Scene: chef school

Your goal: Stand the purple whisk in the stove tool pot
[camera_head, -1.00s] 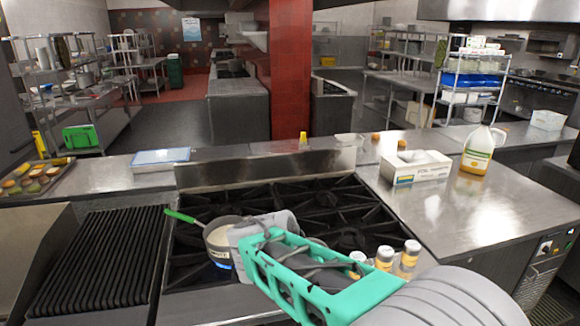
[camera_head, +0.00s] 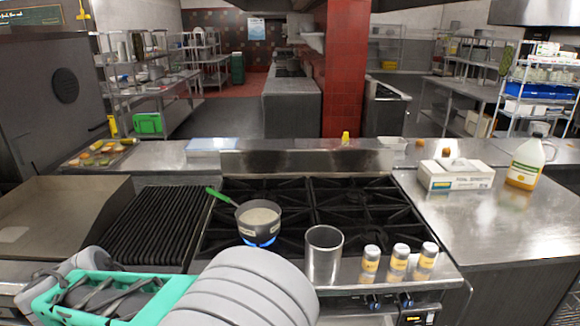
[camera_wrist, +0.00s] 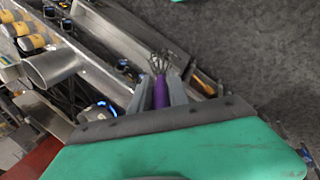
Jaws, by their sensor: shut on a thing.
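The purple whisk (camera_wrist: 160,92) is held between the two grey fingers of my gripper (camera_wrist: 161,86) in the wrist view. Its purple handle lies between the fingers and its wire head points away, past the fingertips. The stove tool pot (camera_head: 323,256) is a plain steel cylinder, upright on the stove's front edge. It looks empty, though its bottom is hidden. The pot also shows in the wrist view (camera_wrist: 52,68), left of the whisk and apart from it. In the head view my arm reaches to the lower left; my gripper and the whisk are not visible there.
Several yellow-labelled shakers (camera_head: 399,258) stand right of the pot. A saucepan (camera_head: 259,219) with a green handle sits over a blue flame, behind and left of it. A ribbed grill (camera_head: 158,226) lies left. The counter (camera_head: 460,222) at right has bare room.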

